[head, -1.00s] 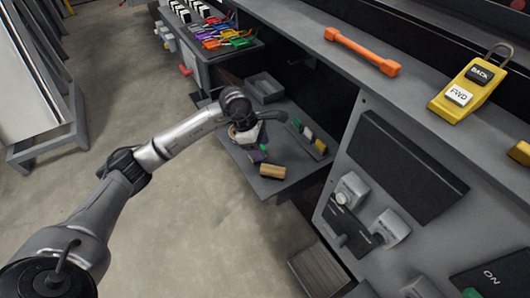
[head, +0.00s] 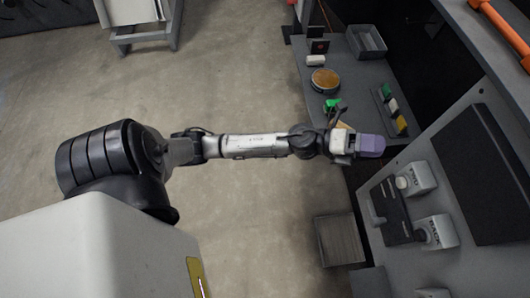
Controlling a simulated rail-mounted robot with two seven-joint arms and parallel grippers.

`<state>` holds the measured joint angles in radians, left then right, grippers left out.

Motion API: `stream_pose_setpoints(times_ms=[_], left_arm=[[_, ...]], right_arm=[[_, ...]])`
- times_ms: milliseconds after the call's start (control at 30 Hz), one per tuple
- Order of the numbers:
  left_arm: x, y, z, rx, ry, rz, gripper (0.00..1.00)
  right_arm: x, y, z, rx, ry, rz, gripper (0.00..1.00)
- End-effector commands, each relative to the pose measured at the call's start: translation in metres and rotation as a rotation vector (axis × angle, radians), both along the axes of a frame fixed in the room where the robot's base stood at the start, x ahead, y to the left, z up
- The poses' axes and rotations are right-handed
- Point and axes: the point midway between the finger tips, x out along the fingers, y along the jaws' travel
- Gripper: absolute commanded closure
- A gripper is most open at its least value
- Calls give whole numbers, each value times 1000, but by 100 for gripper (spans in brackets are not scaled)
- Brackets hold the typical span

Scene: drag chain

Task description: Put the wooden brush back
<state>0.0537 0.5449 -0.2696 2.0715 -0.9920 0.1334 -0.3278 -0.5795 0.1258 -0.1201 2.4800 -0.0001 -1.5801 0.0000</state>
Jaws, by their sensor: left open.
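A tan wooden piece (head: 343,126), which looks like the wooden brush, lies on the low grey shelf (head: 350,78). Only a small part of it shows; my left gripper and wrist hide the rest. My left gripper (head: 371,146), with purple at its end, is over the shelf's near edge, overlapping the wooden piece in the view. It is open; I cannot tell whether it touches the piece. My right gripper is not in view.
On the shelf are a round brown-topped thing (head: 325,80), a green piece (head: 331,105), a white block (head: 315,60), a grey open bin (head: 366,42) and a rack with coloured blocks (head: 390,108). A control panel (head: 410,200) stands at right.

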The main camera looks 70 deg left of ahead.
Motion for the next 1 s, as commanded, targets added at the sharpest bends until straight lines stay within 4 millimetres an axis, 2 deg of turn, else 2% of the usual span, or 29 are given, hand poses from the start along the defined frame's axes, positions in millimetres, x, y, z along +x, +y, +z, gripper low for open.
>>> stream_pose_setpoints(times_ms=[33, 167, 267, 400, 533, 700, 800, 900, 1000], left_arm=[[-6, 8, -8, -150, 88, 74, 43], [-22, 37, -42, -523, 356, 289, 43], [-47, 55, -83, -779, 593, 464, 43], [-101, 63, -146, -1064, 942, 708, 43], [-161, 54, -190, -1236, 1243, 906, 43], [-227, 36, -217, -1342, 1537, 1093, 43], [-251, 28, -223, -1365, 1644, 1160, 43], [-265, 24, -225, -1371, 1705, 1197, 43], [-271, 22, -226, -1374, 1728, 1213, 43]], right_arm=[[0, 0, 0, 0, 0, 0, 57], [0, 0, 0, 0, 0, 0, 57], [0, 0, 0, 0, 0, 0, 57], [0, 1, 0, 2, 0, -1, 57], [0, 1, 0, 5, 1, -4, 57], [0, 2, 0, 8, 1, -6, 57], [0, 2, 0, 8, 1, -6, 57], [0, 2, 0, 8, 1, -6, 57], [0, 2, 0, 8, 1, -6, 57]])
